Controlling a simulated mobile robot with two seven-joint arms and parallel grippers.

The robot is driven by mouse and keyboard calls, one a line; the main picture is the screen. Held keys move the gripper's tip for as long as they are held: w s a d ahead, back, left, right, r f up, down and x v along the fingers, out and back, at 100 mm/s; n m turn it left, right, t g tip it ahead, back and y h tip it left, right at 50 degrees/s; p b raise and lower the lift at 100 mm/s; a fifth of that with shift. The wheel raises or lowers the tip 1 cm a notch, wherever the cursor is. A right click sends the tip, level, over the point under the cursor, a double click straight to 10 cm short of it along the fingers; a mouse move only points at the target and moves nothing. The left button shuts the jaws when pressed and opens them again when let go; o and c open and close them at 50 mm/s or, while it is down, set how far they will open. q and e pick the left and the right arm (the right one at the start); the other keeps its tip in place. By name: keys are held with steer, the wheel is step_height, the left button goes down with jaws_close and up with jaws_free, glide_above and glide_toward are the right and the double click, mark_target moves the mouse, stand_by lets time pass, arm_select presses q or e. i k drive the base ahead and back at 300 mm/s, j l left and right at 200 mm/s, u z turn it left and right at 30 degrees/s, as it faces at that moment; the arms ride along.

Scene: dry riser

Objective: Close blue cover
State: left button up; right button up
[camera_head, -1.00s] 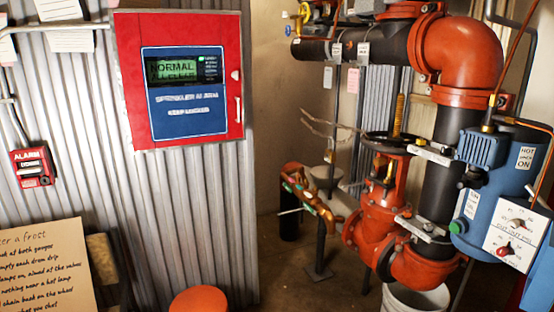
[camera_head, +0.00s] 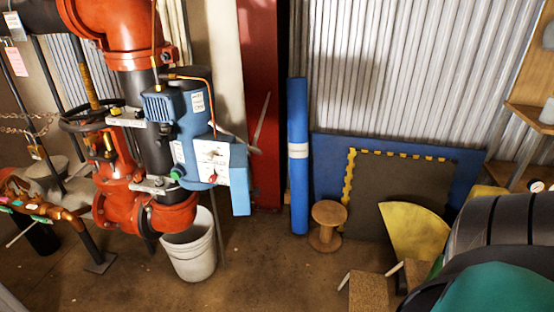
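A blue box-shaped unit (camera_head: 190,125) is mounted beside the red and black riser pipe, left of centre in the head view. A white face with a red knob and dial markings (camera_head: 211,160) shows on its front. A light blue flat panel (camera_head: 240,191) sticks out at the unit's lower right, apart from the white face, and looks like the cover standing open. Its hinge is too small to make out. A green round button (camera_head: 177,173) is at the unit's lower left. Neither of my grippers is in view.
A white bucket (camera_head: 190,255) stands under the pipe. A blue roll (camera_head: 298,155) and a wooden spool (camera_head: 327,225) stand to the right. Blue and dark panels lean on the corrugated wall. Rolled dark material (camera_head: 505,235) fills the lower right. Floor between bucket and spool is clear.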

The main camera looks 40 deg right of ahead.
mark_target(239, 175)
steer(key=l+z, duration=0.3)
steer(key=z, duration=0.15)
steer(key=l+z, duration=0.3)
steer(key=z, duration=0.15)
